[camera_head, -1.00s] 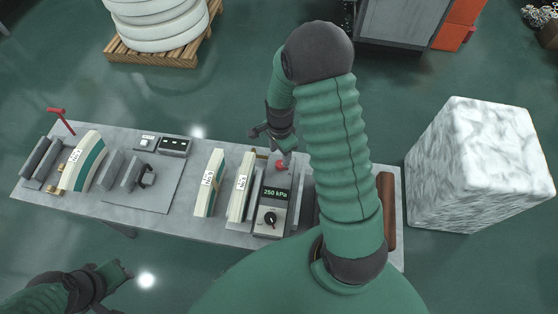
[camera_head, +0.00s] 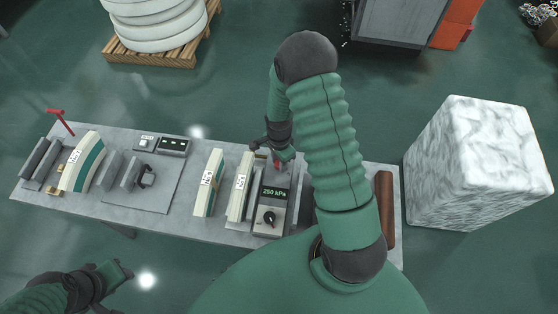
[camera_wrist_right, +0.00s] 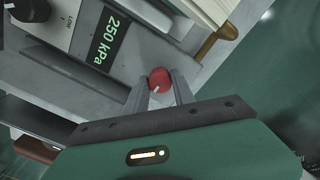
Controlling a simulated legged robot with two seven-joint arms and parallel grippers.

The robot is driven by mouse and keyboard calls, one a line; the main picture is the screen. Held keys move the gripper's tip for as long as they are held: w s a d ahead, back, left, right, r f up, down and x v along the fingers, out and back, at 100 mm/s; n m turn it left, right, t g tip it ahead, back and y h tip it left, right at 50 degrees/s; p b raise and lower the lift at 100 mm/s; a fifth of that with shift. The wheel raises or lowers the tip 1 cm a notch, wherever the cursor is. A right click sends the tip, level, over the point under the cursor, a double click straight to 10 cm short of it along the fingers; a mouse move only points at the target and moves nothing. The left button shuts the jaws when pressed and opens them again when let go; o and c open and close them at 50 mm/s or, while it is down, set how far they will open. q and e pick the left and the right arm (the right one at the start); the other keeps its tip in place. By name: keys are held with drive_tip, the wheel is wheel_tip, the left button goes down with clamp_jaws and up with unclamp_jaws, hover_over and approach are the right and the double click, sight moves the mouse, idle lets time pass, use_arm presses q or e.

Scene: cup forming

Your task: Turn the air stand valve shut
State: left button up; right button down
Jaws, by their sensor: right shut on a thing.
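The air stand (camera_head: 272,209) is a grey box on the bench with a dark display reading 250 kPa and a black knob. Its red valve knob (camera_wrist_right: 159,80) has a pale mark and sits beyond the display in the right wrist view. My right gripper (camera_wrist_right: 163,88) is shut on the red valve knob, with a finger on each side of it. In the head view the right gripper (camera_head: 277,159) covers most of the knob. My left gripper (camera_head: 123,271) is in front of the bench, away from everything; its fingers are too small to judge.
Cream blocks with labels (camera_head: 208,184) stand left of the air stand. A small switch box (camera_head: 172,146), dark plates and a red-handled lever (camera_head: 60,122) are further left on the bench (camera_head: 140,220). A white wrapped block (camera_head: 478,165) stands at the right.

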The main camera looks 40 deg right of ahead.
drive_tip(key=shift+w, duration=0.1)
idle(0.3)
drive_tip(key=n, duration=0.4)
drive_tip(key=shift+n, duration=0.4)
drive_tip(key=n, duration=0.4)
drive_tip(key=shift+r+n+p, duration=0.1)
drive_tip(key=shift+n+p, duration=0.2)
drive_tip(key=n, duration=0.4)
drive_tip(key=shift+w, duration=0.1)
drive_tip(key=shift+d+n+p, duration=0.1)
drive_tip(key=shift+n+p, duration=0.35)
drive_tip(key=shift+n, duration=1.75)
drive_tip(key=c, duration=1.3)
unclamp_jaws()
drive_tip(key=shift+o, duration=1.2)
